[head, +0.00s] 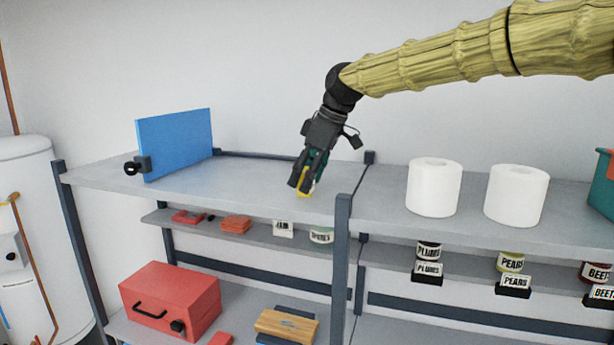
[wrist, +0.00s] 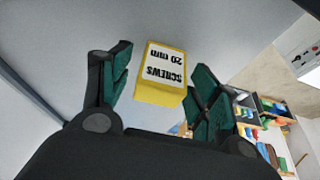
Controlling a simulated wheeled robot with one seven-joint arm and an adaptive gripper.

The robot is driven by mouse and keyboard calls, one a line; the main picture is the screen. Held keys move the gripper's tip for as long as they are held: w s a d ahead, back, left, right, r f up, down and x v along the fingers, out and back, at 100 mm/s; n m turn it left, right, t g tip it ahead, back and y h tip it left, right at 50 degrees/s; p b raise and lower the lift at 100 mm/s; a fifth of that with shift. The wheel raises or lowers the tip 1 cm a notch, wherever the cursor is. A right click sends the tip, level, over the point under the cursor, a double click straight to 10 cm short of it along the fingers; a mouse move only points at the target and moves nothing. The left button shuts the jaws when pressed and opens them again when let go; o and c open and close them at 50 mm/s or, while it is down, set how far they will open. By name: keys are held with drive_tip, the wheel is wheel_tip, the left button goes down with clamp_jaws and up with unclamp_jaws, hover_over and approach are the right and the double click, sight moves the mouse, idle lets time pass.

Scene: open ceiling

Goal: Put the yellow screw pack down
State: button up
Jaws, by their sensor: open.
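The yellow screw pack (wrist: 161,95) has a white label reading "SCREWS 20 mm". In the wrist view it sits between the two fingers of my gripper (wrist: 158,82), with a visible gap on either side. In the head view the pack (head: 304,184) is partly hidden by the fingers. It appears to be on the top shelf (head: 255,185), near its front edge. My gripper (head: 306,182) points down over it and is open around it.
A blue panel (head: 175,142) stands at the left of the shelf. White paper rolls (head: 434,188) stand to the right, past a dark post (head: 341,255). Lower shelves hold a red toolbox (head: 170,300) and cans. The shelf around the pack is clear.

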drive_tip(key=b+v, duration=0.4)
drive_tip(key=v, duration=0.8)
drive_tip(key=shift+r, duration=0.15)
